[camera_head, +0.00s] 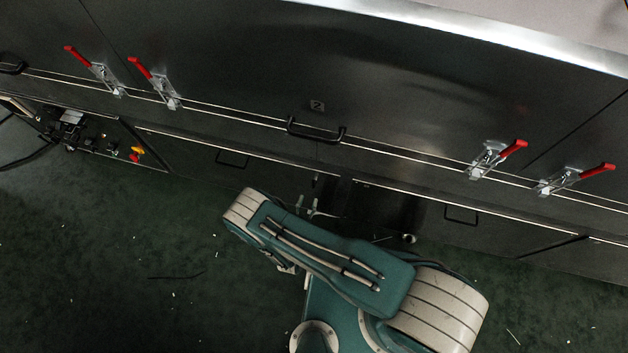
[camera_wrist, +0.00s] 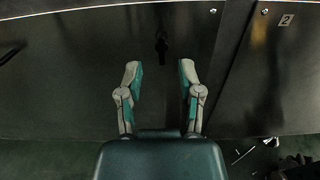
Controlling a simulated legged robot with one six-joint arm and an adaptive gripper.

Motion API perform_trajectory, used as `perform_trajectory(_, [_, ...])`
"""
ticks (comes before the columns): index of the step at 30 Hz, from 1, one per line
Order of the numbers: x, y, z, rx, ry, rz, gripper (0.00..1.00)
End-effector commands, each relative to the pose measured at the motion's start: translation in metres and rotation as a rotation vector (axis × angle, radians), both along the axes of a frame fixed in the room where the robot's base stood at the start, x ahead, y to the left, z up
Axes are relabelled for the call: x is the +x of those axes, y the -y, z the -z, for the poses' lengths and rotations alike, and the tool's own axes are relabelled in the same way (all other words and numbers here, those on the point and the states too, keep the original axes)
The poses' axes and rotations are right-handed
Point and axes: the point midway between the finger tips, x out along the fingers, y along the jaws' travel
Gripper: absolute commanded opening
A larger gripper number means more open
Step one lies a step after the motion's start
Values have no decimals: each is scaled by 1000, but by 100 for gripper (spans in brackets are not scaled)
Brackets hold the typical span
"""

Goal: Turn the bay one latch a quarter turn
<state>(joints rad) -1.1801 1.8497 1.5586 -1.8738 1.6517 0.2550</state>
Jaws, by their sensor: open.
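In the wrist view a small dark latch (camera_wrist: 161,44) stands upright on a dark metal panel, just beyond and between my fingertips. My gripper (camera_wrist: 160,76) is open and empty, with one finger to each side of the latch's line and a gap short of it. No number shows on the latch's own panel, so I cannot read which bay it belongs to. In the head view my gripper (camera_head: 310,208) is small and partly hidden by my arm, close to the lower panels. The latch is too small and dark there to make out surely.
A control box (camera_head: 72,129) with coloured buttons is at left. The green floor (camera_head: 120,270) has small scraps.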

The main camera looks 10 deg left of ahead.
Motion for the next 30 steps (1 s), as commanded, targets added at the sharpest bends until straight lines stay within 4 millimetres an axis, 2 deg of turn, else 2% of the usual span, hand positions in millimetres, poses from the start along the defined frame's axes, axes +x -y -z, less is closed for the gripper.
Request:
perform_trajectory(12, [62, 5, -1, 2, 1, 5, 47])
perform_trajectory(18, [73, 5, 0, 1, 1, 1, 47])
perform_trajectory(25, [74, 5, 0, 0, 0, 0, 47])
perform_trajectory(26, [74, 5, 0, 0, 0, 0, 43])
perform_trajectory(27, [74, 5, 0, 0, 0, 0, 25])
perform_trajectory(29, [74, 5, 0, 0, 0, 0, 0])
perform_trajectory(30, [74, 6, 0, 0, 0, 0, 0])
